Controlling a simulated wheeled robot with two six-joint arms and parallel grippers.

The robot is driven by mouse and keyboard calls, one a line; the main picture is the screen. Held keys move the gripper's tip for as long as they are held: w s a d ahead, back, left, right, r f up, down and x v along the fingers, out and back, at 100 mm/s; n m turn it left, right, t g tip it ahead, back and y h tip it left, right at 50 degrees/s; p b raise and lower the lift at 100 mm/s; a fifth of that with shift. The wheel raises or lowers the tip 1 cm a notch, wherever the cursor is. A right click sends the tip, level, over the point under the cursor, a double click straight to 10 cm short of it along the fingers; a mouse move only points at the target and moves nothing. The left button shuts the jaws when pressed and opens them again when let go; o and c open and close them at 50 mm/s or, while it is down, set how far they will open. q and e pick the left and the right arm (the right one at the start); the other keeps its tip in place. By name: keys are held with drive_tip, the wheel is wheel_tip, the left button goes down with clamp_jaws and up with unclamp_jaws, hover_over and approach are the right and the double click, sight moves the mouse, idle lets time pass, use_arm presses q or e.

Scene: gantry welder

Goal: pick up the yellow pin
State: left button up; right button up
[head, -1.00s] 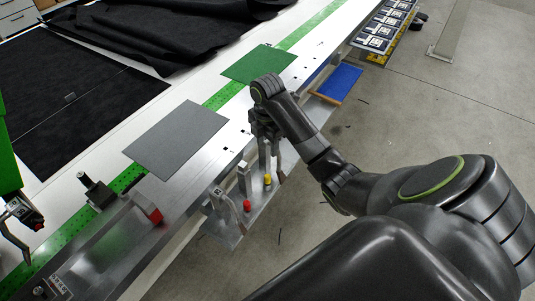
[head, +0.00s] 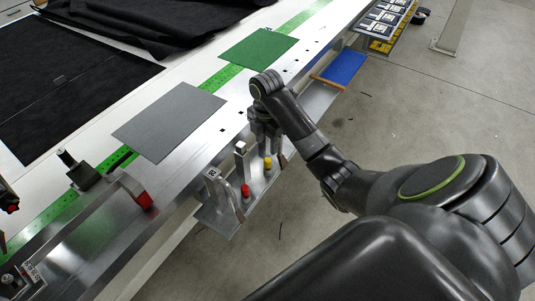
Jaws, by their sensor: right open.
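The yellow pin (head: 267,163) stands upright on a metal shelf on the side of the long table. A red pin (head: 245,190) stands to its left and nearer. My right gripper (head: 269,150) points down over the shelf, open, with its fingers at the yellow pin's upper end. I cannot tell whether the fingers touch the pin or stand around it. My left gripper is not in view.
A square metal post (head: 241,160) stands close to the left of the pins. A curved metal bracket (head: 230,192) is nearer. A grey sheet (head: 168,122) and a green sheet (head: 258,48) lie on the table. A blue tray (head: 343,67) is farther along.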

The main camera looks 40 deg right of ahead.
sight(267, 159)
drive_tip(key=shift+f+b, duration=1.5)
drive_tip(key=shift+f, duration=0.5)
drive_tip(key=shift+s+f+b, duration=0.15)
drive_tip(key=shift+s+f, duration=0.05)
drive_tip(key=shift+f, duration=0.9)
drive_tip(key=shift+s+f+b, duration=0.15)
drive_tip(key=shift+f, duration=0.9)
clamp_jaws()
drive_tip(key=shift+r, duration=0.55)
wheel_tip(267, 159, up, 8)
drive_tip(key=p, duration=0.6)
drive_tip(key=shift+r, duration=0.2)
drive_tip(key=shift+r+p, duration=1.35)
drive_tip(key=shift+p, duration=0.25)
